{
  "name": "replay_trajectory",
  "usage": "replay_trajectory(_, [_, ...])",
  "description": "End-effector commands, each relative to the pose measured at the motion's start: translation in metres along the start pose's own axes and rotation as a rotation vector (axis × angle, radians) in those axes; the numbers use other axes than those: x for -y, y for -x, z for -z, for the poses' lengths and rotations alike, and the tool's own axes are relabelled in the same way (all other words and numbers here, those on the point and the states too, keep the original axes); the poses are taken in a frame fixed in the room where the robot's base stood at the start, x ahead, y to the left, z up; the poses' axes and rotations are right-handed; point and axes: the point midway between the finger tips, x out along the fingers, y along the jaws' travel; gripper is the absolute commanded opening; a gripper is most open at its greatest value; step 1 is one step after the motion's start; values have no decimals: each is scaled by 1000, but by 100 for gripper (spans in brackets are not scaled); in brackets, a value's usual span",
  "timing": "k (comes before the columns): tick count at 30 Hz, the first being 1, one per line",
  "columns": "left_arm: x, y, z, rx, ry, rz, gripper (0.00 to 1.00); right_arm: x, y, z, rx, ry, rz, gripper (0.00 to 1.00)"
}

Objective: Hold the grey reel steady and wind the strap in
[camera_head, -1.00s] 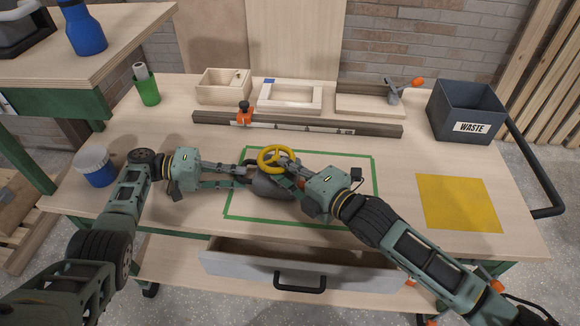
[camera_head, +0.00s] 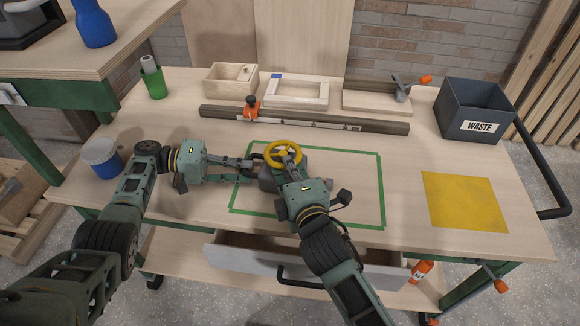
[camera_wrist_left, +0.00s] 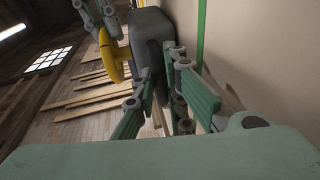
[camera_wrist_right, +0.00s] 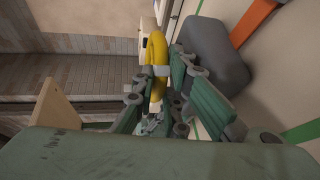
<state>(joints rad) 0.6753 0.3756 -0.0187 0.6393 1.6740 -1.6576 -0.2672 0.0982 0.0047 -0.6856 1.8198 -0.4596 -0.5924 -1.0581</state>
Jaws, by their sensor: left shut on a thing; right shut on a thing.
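The grey reel (camera_head: 268,182) sits inside the green tape outline on the bench, largely hidden by my grippers. A yellow handwheel (camera_head: 270,151) is on top of it. My left gripper (camera_head: 252,164) is shut at the reel's left side; the left wrist view shows its fingers against a dark part of the grey body (camera_wrist_left: 150,28). My right gripper (camera_head: 289,160) is shut on the yellow wheel's rim, which shows between its fingers in the right wrist view (camera_wrist_right: 156,55). An orange strip (camera_wrist_right: 255,20) shows in that view; I cannot tell whether it is the strap.
A long rail (camera_head: 350,125) with an orange clamp (camera_head: 251,107) lies behind the reel. The waste bin (camera_head: 472,110) stands back right, a yellow mat (camera_head: 463,200) front right. A blue-grey tub (camera_head: 102,162) is at left. The drawer (camera_head: 240,262) below is partly open.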

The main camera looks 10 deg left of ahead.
Motion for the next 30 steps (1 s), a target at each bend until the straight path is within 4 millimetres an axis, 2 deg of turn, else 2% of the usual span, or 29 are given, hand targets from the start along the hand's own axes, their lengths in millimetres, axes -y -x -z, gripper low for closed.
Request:
replay_trajectory(1, [2, 5, 3, -14, 2, 8, 0, 0, 0, -4, 10, 1, 1, 0])
replay_trajectory(11, [3, 5, 2, -14, 3, 11, 0, 0, 0, -5, 12, 2, 1, 0])
replay_trajectory(12, [4, 5, 2, -14, 3, 11, 0, 0, 0, -5, 12, 2, 1, 15])
replay_trajectory(18, [3, 3, 1, -8, 3, 8, 0, 0, 0, -3, 8, 1, 1, 30])
replay_trajectory(26, [2, 1, 0, -3, 2, 5, 0, 0, 0, -2, 6, 1, 0, 30])
replay_trajectory(30, [2, 1, 0, -2, 2, 4, 0, 1, 11, -1, 5, 1, 1, 30])
